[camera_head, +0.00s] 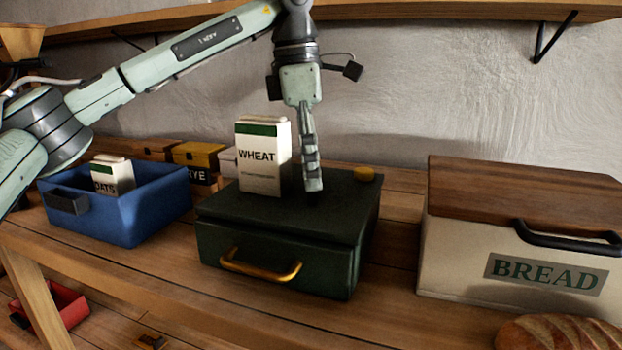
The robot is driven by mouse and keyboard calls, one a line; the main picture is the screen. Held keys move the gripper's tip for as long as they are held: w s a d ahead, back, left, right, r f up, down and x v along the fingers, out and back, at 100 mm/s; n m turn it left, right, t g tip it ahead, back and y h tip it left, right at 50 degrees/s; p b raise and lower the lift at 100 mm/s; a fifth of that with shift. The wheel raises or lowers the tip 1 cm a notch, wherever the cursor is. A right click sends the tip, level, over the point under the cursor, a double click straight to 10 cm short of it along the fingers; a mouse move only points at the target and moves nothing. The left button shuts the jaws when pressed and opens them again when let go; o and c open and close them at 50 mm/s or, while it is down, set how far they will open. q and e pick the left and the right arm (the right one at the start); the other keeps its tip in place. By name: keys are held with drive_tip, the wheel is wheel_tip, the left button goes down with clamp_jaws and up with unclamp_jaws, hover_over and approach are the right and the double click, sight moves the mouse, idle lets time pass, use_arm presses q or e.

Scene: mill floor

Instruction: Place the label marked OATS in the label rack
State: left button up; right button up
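A white carton reading OATS (114,178) stands in the blue bin (150,222) at the left, its lower part hidden by the bin wall. No separate OATS label and no label rack can be made out. My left gripper (313,188) points down, its fingertips at the top of the dark green box (336,215), just right of a white carton reading WHEAT (262,160). Its fingers are seen edge-on, so I cannot tell whether they are open or shut, or touching the box. My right gripper is not in view.
A yellow box (198,153) with a dark label, partly hidden, stands behind the blue bin. A bin reading BREAD (520,260) and a loaf (562,333) are at the right. A red bin (62,306) sits below the bench.

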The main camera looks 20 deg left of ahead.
use_arm(q)
drive_tip(key=shift+c, duration=0.2)
drive_tip(key=c, duration=1.3)
drive_tip(key=shift+r, duration=0.15)
